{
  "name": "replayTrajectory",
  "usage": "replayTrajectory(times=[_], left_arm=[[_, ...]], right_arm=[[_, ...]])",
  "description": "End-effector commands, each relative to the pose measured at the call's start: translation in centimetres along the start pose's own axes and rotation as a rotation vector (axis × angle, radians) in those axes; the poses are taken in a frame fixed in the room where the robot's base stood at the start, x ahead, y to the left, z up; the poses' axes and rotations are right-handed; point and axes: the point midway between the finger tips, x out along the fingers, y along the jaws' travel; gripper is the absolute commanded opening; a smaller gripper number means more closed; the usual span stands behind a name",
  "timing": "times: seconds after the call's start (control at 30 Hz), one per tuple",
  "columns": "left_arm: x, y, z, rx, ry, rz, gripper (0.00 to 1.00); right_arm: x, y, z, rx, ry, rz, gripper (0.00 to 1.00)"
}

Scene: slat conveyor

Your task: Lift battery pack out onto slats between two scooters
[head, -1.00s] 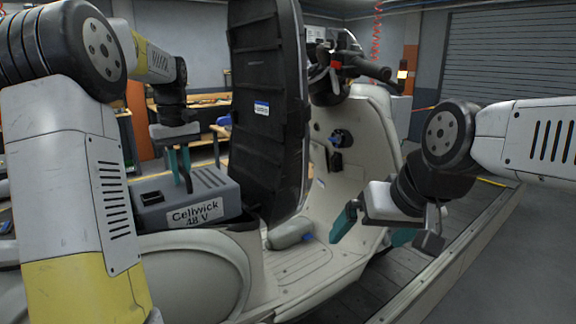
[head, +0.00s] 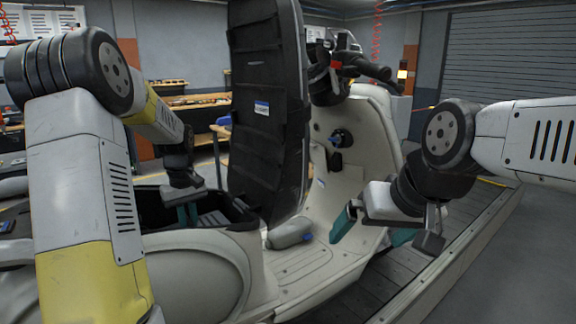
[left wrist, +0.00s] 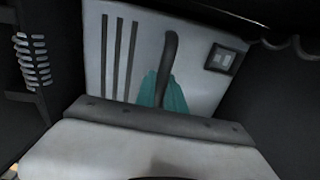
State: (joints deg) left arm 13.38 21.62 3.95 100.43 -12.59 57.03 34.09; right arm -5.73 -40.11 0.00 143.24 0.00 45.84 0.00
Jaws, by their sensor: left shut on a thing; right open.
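The grey battery pack (head: 213,219) is down inside the dark open bay of the cream scooter (head: 200,268); only a grooved bit of its top shows in the head view. In the left wrist view the pack (left wrist: 201,85) has dark bay walls around it. My left gripper (head: 187,213) reaches into the bay. In the left wrist view its teal fingers (left wrist: 163,92) are shut on the pack's dark strap handle (left wrist: 166,60). My right gripper (head: 373,229) is open and empty, over the right side of the scooter's footboard. The pack's label is hidden.
The scooter's black seat (head: 265,110) stands raised beside the bay. A grey rounded object (head: 290,233) lies on the footboard. Conveyor slats (head: 370,298) show at the scooter's right, edged by a rail (head: 462,250). Clear floor lies beyond the rail.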

Motion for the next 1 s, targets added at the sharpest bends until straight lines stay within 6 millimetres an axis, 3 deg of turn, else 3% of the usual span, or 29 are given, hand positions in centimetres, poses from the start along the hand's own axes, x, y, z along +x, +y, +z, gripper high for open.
replayTrajectory(times=[0.5,0.8,0.87,1.0], left_arm=[[8.3,0.1,0.0,0.000,0.000,0.001,0.00],[12.2,0.1,0.0,0.000,0.002,0.002,0.00],[12.9,0.1,0.0,0.001,0.001,0.000,0.00],[11.0,0.1,-0.1,0.000,0.007,0.004,0.00]], right_arm=[[0.0,0.0,0.0,0.000,0.000,0.000,1.00],[0.0,0.0,0.0,0.000,0.000,0.000,1.00],[0.0,0.0,0.0,0.000,0.000,0.000,1.00],[0.0,0.0,0.0,0.000,0.000,0.000,1.00]])
